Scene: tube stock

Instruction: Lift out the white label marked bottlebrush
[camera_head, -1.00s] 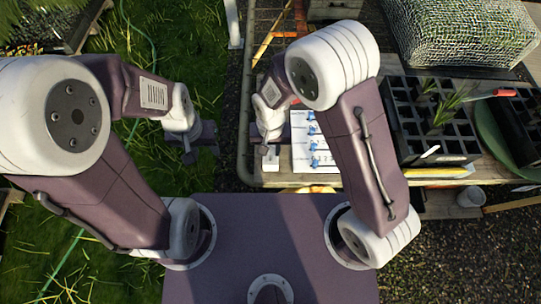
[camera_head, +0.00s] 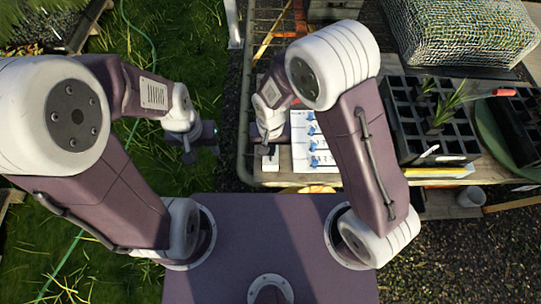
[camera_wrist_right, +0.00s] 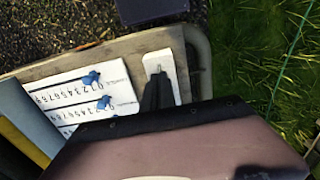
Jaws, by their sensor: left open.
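A small white label (camera_head: 430,151) leans at the front edge of the black cell tray (camera_head: 412,158) on the right; its writing is too small to read. My right gripper (camera_head: 270,150) is well left of that tray, over a small white slotted plate (camera_wrist_right: 176,66) at the table's left end. In the right wrist view its dark fingers (camera_wrist_right: 157,92) point at this plate and partly cover it; their gap is unclear. My left gripper (camera_head: 202,145) is open and empty above the grass, off the table.
White number boards with blue sliders (camera_head: 308,145) lie beside the right gripper, partly behind my arm. Seedlings (camera_head: 440,108) stand in the tray. A red-handled tool (camera_head: 503,92), a second black tray (camera_head: 523,125) and a woven bundle (camera_head: 460,32) are further right. A cup (camera_head: 470,197) stands in front.

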